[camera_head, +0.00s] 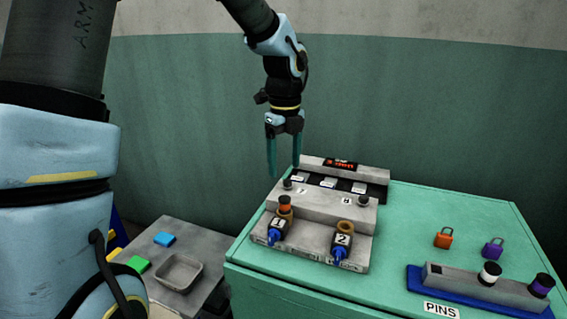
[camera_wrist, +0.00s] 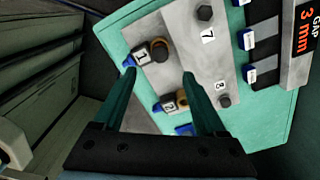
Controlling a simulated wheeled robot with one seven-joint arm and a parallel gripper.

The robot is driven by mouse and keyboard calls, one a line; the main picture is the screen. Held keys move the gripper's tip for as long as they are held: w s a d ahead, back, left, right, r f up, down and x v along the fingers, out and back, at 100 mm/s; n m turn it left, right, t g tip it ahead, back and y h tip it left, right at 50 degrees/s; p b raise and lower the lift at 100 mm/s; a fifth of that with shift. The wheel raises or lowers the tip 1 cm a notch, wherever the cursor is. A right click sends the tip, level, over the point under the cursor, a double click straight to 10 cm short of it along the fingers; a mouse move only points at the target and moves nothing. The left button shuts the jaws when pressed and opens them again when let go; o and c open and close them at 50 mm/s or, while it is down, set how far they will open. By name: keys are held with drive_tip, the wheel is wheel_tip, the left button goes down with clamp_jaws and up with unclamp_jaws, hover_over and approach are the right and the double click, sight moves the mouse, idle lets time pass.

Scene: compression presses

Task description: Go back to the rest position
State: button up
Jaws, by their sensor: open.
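My gripper (camera_head: 283,160) hangs from my arm above the back left of the grey press unit (camera_head: 325,205), fingers pointing down. In the wrist view my gripper (camera_wrist: 159,78) is open, with nothing between its fingers. The press unit stands on a green cabinet and looks apart from the fingers.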

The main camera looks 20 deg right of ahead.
drive_tip(key=s+a+f+n, duration=0.1)
drive_tip(key=s+a+n, duration=0.1)
drive_tip(key=a+n, duration=1.3)
drive_tip(key=s+a+f+n+t, duration=0.1)
drive_tip(key=s+a+n, duration=0.1)
drive_tip(key=a+n, duration=1.3)
drive_tip(key=shift+n+t, duration=0.3)
drive_tip(key=shift+n, duration=0.5)
drive_tip(key=shift+a+f, duration=0.1)
drive_tip(key=shift+c, duration=0.2)
